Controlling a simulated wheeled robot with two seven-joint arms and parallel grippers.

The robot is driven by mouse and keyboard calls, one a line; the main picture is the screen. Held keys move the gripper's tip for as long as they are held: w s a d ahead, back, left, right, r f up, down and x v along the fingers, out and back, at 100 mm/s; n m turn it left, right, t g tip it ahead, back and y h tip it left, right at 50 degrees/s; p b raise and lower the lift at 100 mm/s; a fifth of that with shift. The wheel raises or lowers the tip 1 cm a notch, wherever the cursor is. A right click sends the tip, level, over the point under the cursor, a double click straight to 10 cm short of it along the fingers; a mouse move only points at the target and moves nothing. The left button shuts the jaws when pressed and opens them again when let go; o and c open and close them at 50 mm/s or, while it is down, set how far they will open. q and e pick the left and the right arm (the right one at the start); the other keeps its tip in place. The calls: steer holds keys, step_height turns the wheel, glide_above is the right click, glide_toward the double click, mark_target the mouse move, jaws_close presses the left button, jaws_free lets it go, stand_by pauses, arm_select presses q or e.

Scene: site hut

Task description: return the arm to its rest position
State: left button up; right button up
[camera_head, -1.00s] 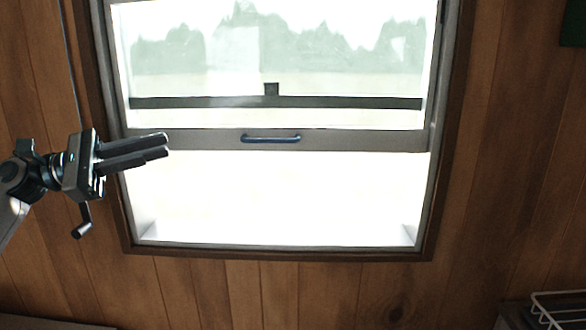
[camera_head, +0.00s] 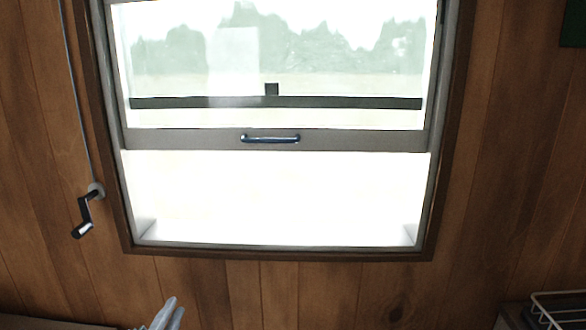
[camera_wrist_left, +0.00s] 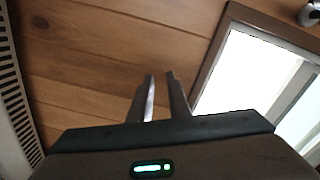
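My left gripper (camera_head: 172,306) shows at the bottom edge of the head view, left of centre, with only its pale fingertips in sight. In the left wrist view its two fingers (camera_wrist_left: 161,76) stand a little apart, with bare wood showing between them. The gripper is open and holds nothing. It is below the window (camera_head: 275,139) and clear of it. The rest of the left arm is out of the head view. My right gripper is in neither view.
The window's lower sash is raised, with a blue handle (camera_head: 270,139) on its bottom rail. A hand crank (camera_head: 84,212) with a cord hangs on the wood wall (camera_head: 235,290) at left. A wire rack (camera_head: 556,308) stands at lower right.

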arm_select(q)
steer(key=s+d+f+n+g+y, duration=0.1)
steer(key=s+f+n+g, duration=0.4)
steer(key=s+f, duration=0.7)
steer(key=s+d+f+n+g, duration=0.2)
steer(key=s+f+n+g, duration=0.3)
steer(key=s+f, duration=0.65)
steer(key=s+d+n+g, duration=0.2)
steer(key=s+g, duration=0.2)
steer(key=s, duration=1)
steer(key=w+d+f+t, duration=0.1)
steer(key=f, duration=1)
steer(key=w+d+f+t+h, duration=0.1)
steer(key=w+d+f, duration=0.1)
steer(key=f, duration=1)
steer(key=w+d+f+t+h, duration=0.1)
steer(key=d+f, duration=0.1)
steer(key=f, duration=1)
steer(key=shift+w+d+m+t, duration=0.2)
steer(key=shift+d+m+t, duration=0.1)
steer(key=shift+t, duration=0.1)
steer(key=shift+r, duration=0.1)
